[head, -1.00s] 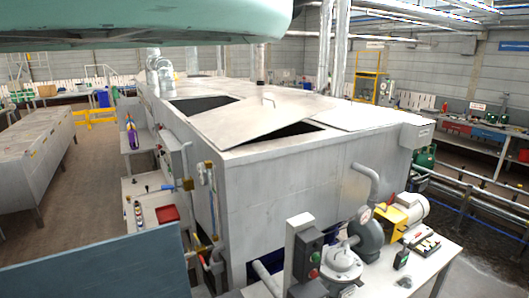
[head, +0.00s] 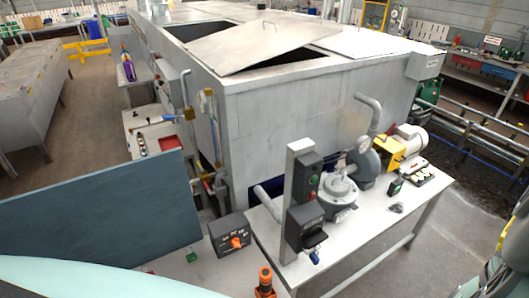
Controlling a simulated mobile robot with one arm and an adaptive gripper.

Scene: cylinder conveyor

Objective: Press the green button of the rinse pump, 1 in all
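The rinse pump (head: 341,190) is a grey flanged casting on a white bench, joined to a round housing (head: 364,165) and a cream and yellow motor (head: 405,141). In front of it a pale post carries a dark control box (head: 307,176). Nothing touches the buttons. My gripper cannot be made out; only a smooth teal part of me shows at the lower left.
A second dark box (head: 304,228) hangs lower on the post. A black box with an orange knob (head: 236,239) and an orange-topped item (head: 265,279) stand at the front. A blue-grey panel (head: 100,212) is at left. A large metal tank (head: 280,120) stands behind.

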